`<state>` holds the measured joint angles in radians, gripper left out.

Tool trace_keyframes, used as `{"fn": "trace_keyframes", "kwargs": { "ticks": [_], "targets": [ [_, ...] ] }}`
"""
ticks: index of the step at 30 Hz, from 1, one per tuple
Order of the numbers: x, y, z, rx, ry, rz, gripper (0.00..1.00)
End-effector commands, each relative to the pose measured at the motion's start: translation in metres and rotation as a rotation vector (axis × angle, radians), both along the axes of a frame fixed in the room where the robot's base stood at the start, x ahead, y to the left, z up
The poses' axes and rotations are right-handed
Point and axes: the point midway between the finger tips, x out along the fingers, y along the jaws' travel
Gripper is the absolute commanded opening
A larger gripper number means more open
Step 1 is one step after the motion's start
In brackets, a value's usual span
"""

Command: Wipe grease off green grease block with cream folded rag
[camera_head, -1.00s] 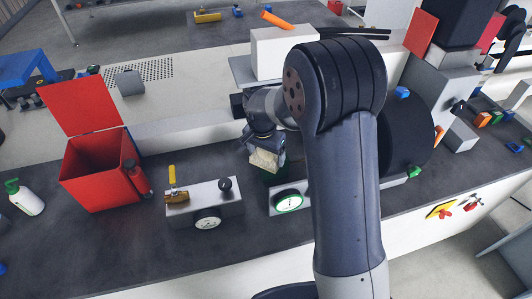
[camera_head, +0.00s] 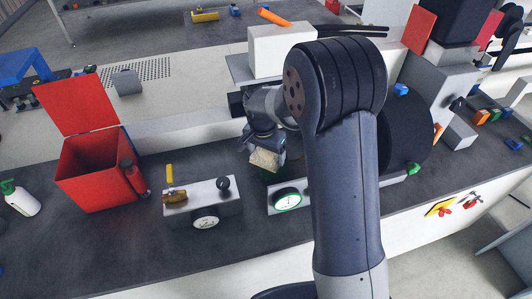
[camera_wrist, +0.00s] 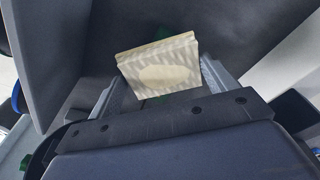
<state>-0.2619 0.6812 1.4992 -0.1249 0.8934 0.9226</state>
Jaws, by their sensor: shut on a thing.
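The cream folded rag (camera_head: 265,159) is held in my gripper (camera_head: 266,150), just left of my upper arm in the head view. In the wrist view the rag (camera_wrist: 160,68) sits between the two fingers of my gripper (camera_wrist: 160,82). The green grease block (camera_head: 270,176) shows as a dark green patch directly below the rag. In the wrist view only a little green (camera_wrist: 163,33) shows behind the rag. I cannot tell whether the rag touches the block, and any grease is hidden.
A grey box with a dial (camera_head: 202,203) stands left of the block, and a green-rimmed gauge (camera_head: 287,199) is close in front.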

Motion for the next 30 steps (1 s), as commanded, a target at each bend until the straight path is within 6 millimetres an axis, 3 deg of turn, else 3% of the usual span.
{"fn": "trace_keyframes", "kwargs": {
  "ticks": [10, 24, 30],
  "targets": [
    [-0.003, 0.016, -0.002, 0.0, 0.0, 0.001, 0.56],
    [0.0, -0.003, -0.004, 0.0, 0.001, -0.001, 0.56],
    [-0.001, -0.001, -0.004, -0.001, 0.003, 0.001, 0.56]
  ]
}}
